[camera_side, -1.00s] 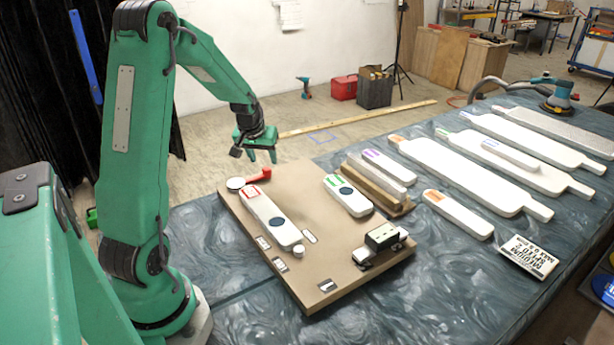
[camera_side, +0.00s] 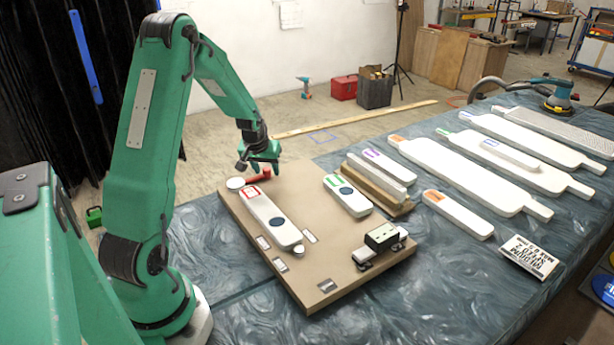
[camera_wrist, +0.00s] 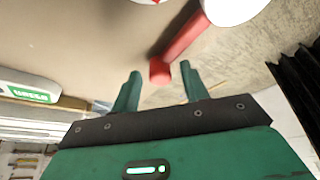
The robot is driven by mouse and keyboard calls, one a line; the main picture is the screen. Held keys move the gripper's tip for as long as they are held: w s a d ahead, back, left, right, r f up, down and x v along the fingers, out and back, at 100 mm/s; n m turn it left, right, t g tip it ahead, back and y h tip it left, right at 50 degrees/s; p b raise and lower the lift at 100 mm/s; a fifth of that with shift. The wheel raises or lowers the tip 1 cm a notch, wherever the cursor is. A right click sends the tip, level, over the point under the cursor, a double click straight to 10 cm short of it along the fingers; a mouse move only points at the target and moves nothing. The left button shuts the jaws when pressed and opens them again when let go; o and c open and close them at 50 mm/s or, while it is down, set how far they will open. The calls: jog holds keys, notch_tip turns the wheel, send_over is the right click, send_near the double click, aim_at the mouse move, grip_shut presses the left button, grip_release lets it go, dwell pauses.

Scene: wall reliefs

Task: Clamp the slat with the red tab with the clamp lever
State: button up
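The slat with the red tab (camera_side: 272,220) lies on the brown board, its red-marked end toward the lever; only a sliver of that end shows at the top of the wrist view. The clamp lever is a red bar (camera_side: 253,181) with a white round end (camera_side: 235,183), at the board's far left corner. In the wrist view the red bar (camera_wrist: 185,35) reaches from its white round end (camera_wrist: 233,8) toward my fingers. My gripper (camera_wrist: 160,85) is open, the bar's free end between or just beyond its fingertips. Contact cannot be told.
On the brown board (camera_side: 310,275) are a green-tabbed slat (camera_side: 347,196) and a black block fixture (camera_side: 382,236). Slats stand in a wooden rack (camera_side: 380,193) at the board's right edge. More white slats lie on the table to the right.

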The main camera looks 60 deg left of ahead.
grip_shut()
jog(key=shift+a+n, duration=0.5)
jog(key=shift+n, duration=0.2)
jog(key=shift+o, duration=0.6)
grip_release()
jog(key=shift+r, duration=0.1)
jog(key=v, duration=0.7)
jog(key=shift+r, duration=0.25)
jog(key=shift+s+d, duration=0.1)
jog(key=shift+s, duration=0.05)
